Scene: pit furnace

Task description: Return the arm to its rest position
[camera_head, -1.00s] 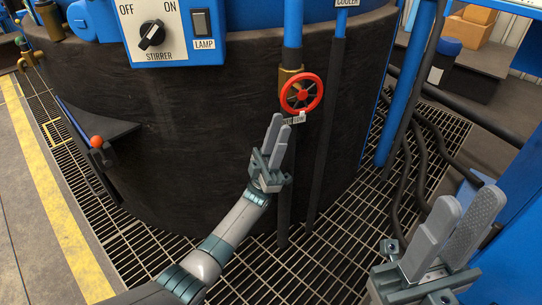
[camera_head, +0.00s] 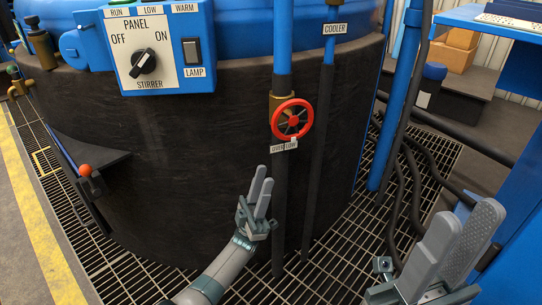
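My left gripper (camera_head: 263,185) points up and away in front of the dark tank wall, below and left of the red valve wheel (camera_head: 292,120). Its two grey fingers stand slightly apart with nothing between them. It is clear of the wheel and of the OVERFLOW label (camera_head: 284,146) under it. My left arm (camera_head: 225,268) comes up from the bottom edge. My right gripper (camera_head: 466,217) is at the lower right. Its fingers are apart and empty, and the textured inner pad of one shows.
The dark tank (camera_head: 190,165) fills the middle. A stirrer panel (camera_head: 160,48) is at its upper left, and a lever with an orange knob (camera_head: 85,170) at left. A COOLER pipe (camera_head: 318,150) stands right of the valve. Hoses (camera_head: 408,190) lie over the floor grating (camera_head: 345,250).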

